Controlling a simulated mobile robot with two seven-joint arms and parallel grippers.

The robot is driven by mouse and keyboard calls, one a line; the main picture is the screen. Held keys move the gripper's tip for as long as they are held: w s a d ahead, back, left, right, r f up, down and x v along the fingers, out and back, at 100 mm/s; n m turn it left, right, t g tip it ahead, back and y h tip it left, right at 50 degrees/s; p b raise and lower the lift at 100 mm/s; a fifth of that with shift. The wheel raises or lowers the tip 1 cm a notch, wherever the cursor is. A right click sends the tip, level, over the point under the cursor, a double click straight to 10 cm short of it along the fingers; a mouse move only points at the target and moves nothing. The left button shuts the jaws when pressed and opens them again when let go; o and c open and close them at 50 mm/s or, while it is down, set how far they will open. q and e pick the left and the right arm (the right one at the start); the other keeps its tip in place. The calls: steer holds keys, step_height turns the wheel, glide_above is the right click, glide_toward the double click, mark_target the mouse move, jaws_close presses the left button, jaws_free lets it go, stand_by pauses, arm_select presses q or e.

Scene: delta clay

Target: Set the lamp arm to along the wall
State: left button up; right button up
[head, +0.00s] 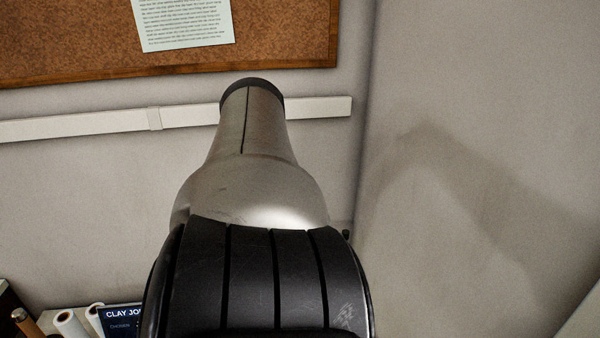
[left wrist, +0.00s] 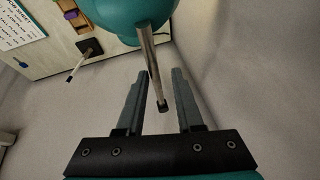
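In the left wrist view, a teal rounded body (left wrist: 118,22), seemingly the lamp's head, fills the top middle. A thin metal rod (left wrist: 152,62) runs down from it and ends in a black tip (left wrist: 164,106). My left gripper (left wrist: 160,74) is open, with one finger on each side of the rod. The rod's lower end lies between the fingers in the picture, with gaps on both sides; I cannot tell its exact depth. The lamp does not show in the head view, where my own grey and black arm link blocks the middle. My right gripper is not in view.
In the head view, a cork board (head: 80,45) and a white rail (head: 85,127) are on the wall, which meets another wall at right. A dark book (head: 118,318) and pale rolls (head: 70,323) sit lower left. A black square item (left wrist: 90,48) shows in the wrist view.

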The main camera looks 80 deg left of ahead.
arm_select(q)
steer(key=shift+o, duration=0.5)
steer(key=shift+f, duration=0.15)
steer(key=shift+s+d, duration=0.1)
steer(key=shift+s+r, duration=0.1)
steer(key=shift+r, duration=0.15)
steer(key=v, duration=1.4)
steer(key=shift+r+p, duration=0.35)
steer(key=shift+p, duration=0.1)
steer(key=shift+s, duration=0.15)
